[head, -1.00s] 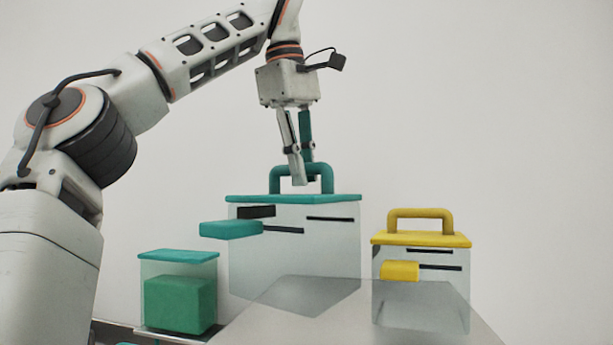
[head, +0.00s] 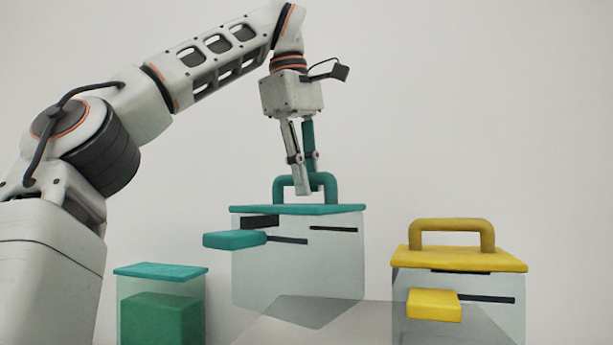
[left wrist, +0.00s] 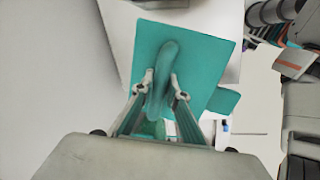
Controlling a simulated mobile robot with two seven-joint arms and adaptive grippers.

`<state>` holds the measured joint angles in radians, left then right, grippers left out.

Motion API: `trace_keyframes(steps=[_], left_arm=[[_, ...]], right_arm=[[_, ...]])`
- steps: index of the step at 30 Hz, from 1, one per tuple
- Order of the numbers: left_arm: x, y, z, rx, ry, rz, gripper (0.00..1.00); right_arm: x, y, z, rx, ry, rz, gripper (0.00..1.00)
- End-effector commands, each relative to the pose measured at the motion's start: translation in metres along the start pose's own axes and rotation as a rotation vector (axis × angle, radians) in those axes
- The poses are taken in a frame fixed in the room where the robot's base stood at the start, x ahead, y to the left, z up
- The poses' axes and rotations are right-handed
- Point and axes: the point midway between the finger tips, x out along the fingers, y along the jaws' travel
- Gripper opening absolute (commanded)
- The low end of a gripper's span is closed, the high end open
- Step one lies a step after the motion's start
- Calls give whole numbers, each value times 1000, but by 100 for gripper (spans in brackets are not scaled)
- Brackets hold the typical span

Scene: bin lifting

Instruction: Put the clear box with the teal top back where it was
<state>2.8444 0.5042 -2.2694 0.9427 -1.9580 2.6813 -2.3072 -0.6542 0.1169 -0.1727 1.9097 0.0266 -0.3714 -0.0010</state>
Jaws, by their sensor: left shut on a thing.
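The clear box with the teal top (head: 297,265) hangs in the middle of the head view. It has a teal lid, a teal arched handle and a teal block sticking out at its left. My left gripper (head: 304,188) is shut on the handle from above. The left wrist view shows both fingers on either side of the handle (left wrist: 160,85), over the teal lid (left wrist: 210,60). The box looks close to level. Its lower edge shows above and behind a grey see-through surface. My right gripper is not in view.
A clear box with a yellow top and handle (head: 459,260) stands to the right. A smaller clear box with a teal lid (head: 160,272) and a green block (head: 160,322) inside stands at lower left. A grey surface (head: 310,325) lies in front. The wall behind is bare.

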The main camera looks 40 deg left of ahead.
Motion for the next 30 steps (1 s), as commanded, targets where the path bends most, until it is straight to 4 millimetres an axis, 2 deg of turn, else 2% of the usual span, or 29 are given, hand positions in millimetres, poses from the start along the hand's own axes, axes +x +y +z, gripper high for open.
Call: trace_keyframes(steps=[18, 30], left_arm=[[54, -14, -2, 0, -2, 2, 0], [61, -16, -2, -1, -2, 5, 0]], right_arm=[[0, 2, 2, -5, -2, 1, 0], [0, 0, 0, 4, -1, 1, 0]])
